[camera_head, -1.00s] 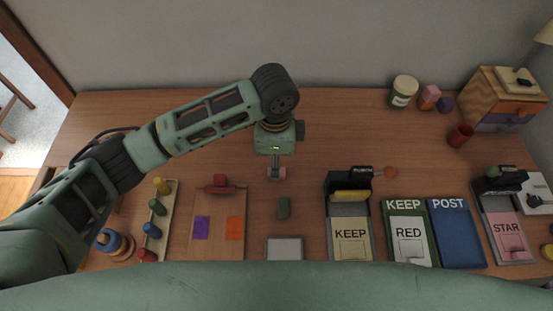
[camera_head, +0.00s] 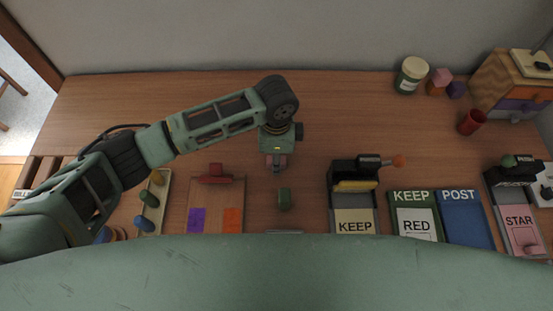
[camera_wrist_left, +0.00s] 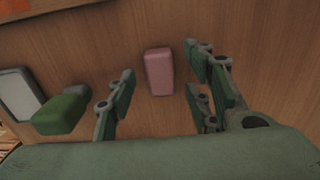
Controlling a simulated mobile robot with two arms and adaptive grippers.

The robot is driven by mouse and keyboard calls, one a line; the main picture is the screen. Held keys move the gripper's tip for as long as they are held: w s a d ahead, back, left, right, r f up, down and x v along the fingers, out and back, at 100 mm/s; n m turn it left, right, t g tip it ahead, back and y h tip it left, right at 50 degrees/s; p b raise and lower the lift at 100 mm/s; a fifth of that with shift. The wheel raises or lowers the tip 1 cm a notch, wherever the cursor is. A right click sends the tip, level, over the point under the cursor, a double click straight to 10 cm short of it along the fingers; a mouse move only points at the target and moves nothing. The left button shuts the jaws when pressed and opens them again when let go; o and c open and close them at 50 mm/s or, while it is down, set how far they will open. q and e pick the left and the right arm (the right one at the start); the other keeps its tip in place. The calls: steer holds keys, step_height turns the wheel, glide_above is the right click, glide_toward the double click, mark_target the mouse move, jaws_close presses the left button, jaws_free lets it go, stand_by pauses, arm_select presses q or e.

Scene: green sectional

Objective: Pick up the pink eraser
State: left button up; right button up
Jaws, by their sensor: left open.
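The pink eraser (camera_wrist_left: 159,71) lies on the wooden table in the left wrist view, between the two fingers and a little beyond their tips. In the head view only a bit of its pink (camera_head: 268,160) shows, mostly hidden behind the gripper. My left gripper (camera_head: 276,168) points down over it, open and empty. Its spread fingers also show in the left wrist view (camera_wrist_left: 160,90). I cannot tell the exact height above the table. My right gripper is not in view.
A dark green block (camera_head: 285,198) lies just in front of the gripper. A clipboard (camera_head: 216,195) is to the left, a stamp-like holder marked KEEP (camera_head: 354,222) to the right. The table behind the gripper is clear. My green body covers the near edge.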

arm_select(q)
steer(key=shift+f, duration=0.7)
steer(key=shift+c, duration=0.6)
jaws_close()
